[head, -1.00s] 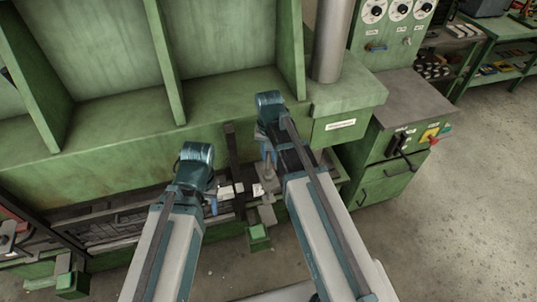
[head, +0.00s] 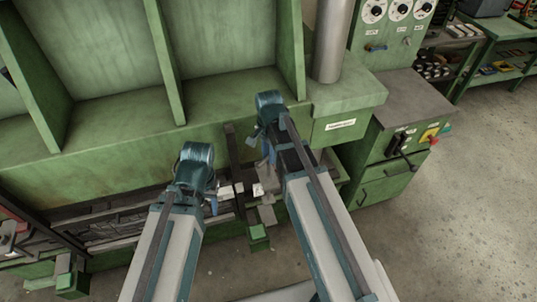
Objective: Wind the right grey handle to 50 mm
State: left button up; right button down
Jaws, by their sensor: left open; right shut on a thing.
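My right gripper (head: 268,150) is at the front of the green machine, below the ledge near the silver column. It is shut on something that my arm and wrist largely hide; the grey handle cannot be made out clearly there. Grey metal parts (head: 267,214) and small white labels (head: 258,190) show just below it. My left gripper (head: 213,204) is open, in front of the machine's dark lower bed and to the left of the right gripper. It looks empty. No scale reading is legible.
The green machine (head: 100,165) fills the back, with upright ribs and a silver column (head: 331,42). A green cabinet (head: 385,185) with a dark lever handle stands at the right. A small green block (head: 258,233) sits low in front. Open floor (head: 470,220) lies at the right.

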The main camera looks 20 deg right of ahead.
jog(key=shift+m, duration=1.2)
jog(key=m, duration=0.4)
jog(key=shift+m, duration=0.3)
jog(key=shift+c, duration=2)
grip_release()
jog(key=shift+r, duration=0.1)
notch_tip(320, 180, up, 10)
jog(key=p, duration=1)
